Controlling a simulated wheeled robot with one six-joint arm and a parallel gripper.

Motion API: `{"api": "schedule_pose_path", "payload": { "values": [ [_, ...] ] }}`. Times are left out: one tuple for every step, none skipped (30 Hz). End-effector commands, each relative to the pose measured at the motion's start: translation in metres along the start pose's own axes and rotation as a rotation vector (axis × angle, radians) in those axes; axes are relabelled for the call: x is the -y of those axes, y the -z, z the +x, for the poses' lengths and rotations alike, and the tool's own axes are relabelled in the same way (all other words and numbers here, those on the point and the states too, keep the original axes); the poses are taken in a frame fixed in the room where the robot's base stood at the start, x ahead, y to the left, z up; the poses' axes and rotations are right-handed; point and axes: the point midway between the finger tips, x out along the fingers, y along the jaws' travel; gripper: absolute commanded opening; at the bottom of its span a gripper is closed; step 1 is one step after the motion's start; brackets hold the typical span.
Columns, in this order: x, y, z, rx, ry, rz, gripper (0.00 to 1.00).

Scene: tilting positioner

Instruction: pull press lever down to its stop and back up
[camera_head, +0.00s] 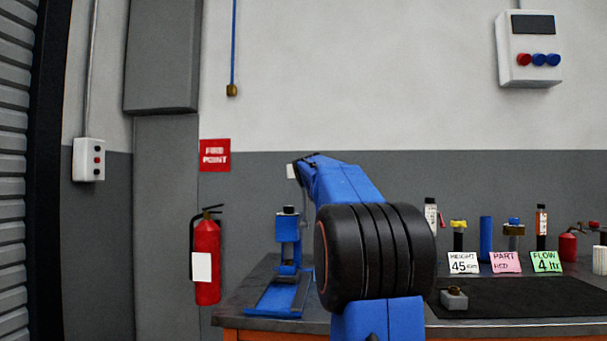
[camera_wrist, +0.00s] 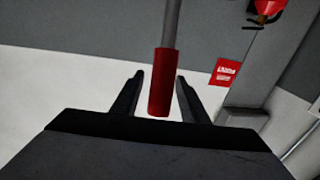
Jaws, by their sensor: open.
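A blue press (camera_head: 288,227) stands on the left end of the bench in the head view. In the wrist view, the press lever's red grip (camera_wrist: 159,84) on a grey rod (camera_wrist: 171,22) hangs in from the top. My gripper (camera_wrist: 158,78) has its two dark fingers apart, one on each side of the red grip. I see a gap on both sides, so the fingers do not appear to touch it. In the head view my own blue and black arm hides the gripper and the lever.
The bench (camera_head: 250,300) also holds cards, bottles and a black mat (camera_head: 520,298) to the right. A fire extinguisher (camera_head: 206,258) hangs on the wall left of the bench. A red sign (camera_wrist: 227,72) shows in the wrist view.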

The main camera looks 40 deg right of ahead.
Motion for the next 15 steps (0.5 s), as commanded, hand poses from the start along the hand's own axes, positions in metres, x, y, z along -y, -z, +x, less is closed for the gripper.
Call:
{"api": "schedule_pose_path", "payload": {
  "values": [
    [0.0,-0.0005,0.0033,0.001,0.0,0.0,0.4],
    [0.0,-0.0006,0.0046,0.001,0.0,0.0,0.4],
    [0.0,-0.0006,0.0058,0.001,0.0,0.0,0.4],
    [0.0,-0.0005,0.0065,0.0,0.0,0.0,0.4],
    [0.0,-0.0003,0.0069,0.0,0.0,0.0,0.4],
    [0.0,-0.0002,0.0072,0.0,0.0,0.0,0.4],
    [0.0,-0.0002,0.0073,0.0,0.0,0.0,0.4],
    [0.0,-0.0001,0.0072,0.0,0.0,0.0,0.4],
    [0.0,-0.0002,0.0072,0.0,0.0,0.0,0.4],
    [0.0,-0.0002,0.0071,0.0,0.0,0.0,0.4],
    [0.0,-0.0002,0.0071,0.0,0.0,0.0,0.4],
    [0.0001,-0.0002,0.0071,0.0,0.0,0.0,0.4],
    [0.0001,-0.0002,0.0071,0.0,0.0,0.0,0.35],
    [0.0001,-0.0002,0.007,0.0,0.0,0.0,0.28],
    [0.0001,-0.0003,0.007,0.0,0.0,0.0,0.19]
  ]
}}
